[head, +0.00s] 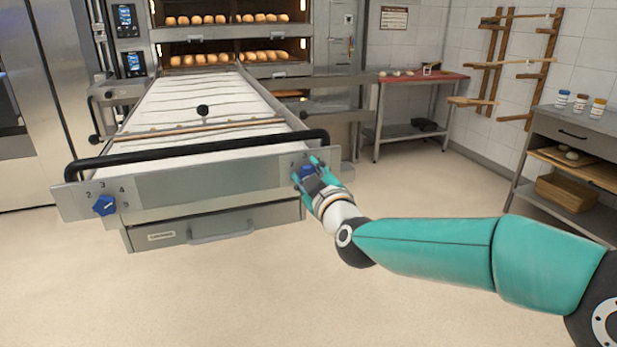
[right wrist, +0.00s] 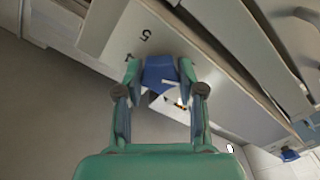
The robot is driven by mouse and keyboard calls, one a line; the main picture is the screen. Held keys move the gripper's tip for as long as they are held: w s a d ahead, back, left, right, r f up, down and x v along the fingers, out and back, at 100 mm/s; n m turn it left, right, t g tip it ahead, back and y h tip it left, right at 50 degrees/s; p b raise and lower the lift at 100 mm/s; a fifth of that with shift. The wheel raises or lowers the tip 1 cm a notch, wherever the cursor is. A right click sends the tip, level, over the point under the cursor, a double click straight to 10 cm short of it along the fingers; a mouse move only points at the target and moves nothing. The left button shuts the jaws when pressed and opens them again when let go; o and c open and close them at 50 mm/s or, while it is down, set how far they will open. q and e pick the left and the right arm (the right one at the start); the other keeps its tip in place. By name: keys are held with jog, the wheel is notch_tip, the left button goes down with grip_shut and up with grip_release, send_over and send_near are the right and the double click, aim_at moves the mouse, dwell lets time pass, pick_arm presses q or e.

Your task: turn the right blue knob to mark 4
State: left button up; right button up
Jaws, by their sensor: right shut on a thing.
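The right blue knob (head: 306,172) is on the right end of the grey front panel of the loader. My right gripper (head: 308,168) reaches it from the lower right and is shut on it, with teal fingers on both sides. In the right wrist view the knob (right wrist: 160,71) sits between the fingers (right wrist: 158,78). A mark reading 5 (right wrist: 146,35) shows beside the knob, with another mark partly hidden by a finger. I cannot read the knob's pointer. My left gripper is not in view.
A left blue knob (head: 104,205) with marks 2, 3 and 4 is on the panel's other end. A black handle bar (head: 200,151) runs above the panel. A drawer (head: 215,228) is below. Bread sits in the ovens behind. The floor (head: 250,295) in front is clear.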

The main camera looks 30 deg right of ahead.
jog(key=m, duration=0.1)
jog(key=m+b, duration=0.2)
jog(key=m, duration=0.1)
jog(key=shift+f, duration=0.25)
jog(key=m+b, duration=0.1)
jog(key=m, duration=0.3)
jog(key=shift+m+b, duration=0.4)
jog(key=m+b, duration=0.1)
jog(key=m, duration=0.2)
jog(key=shift+d+m, duration=0.15)
jog(key=shift+m, duration=0.15)
jog(key=m+b, duration=0.2)
jog(key=m, duration=0.2)
jog(key=shift+m, duration=0.3)
jog(key=m+b, duration=0.2)
jog(key=m, duration=0.1)
jog(key=shift+d+f+m, duration=0.1)
jog(key=shift+d+m, duration=0.05)
jog(key=shift+m, duration=0.15)
jog(key=m+b, duration=0.1)
jog(key=m, duration=0.3)
jog(key=shift+f+m+b, duration=0.15)
jog(key=shift+m+b, duration=0.15)
jog(key=m+b, duration=0.1)
jog(key=m, duration=0.3)
jog(key=shift+m+b, duration=0.3)
jog(key=shift+b, duration=0.05)
jog(key=shift+f+m+b, duration=0.15)
jog(key=shift+m+b, duration=0.5)
jog(key=shift+m, duration=1.45)
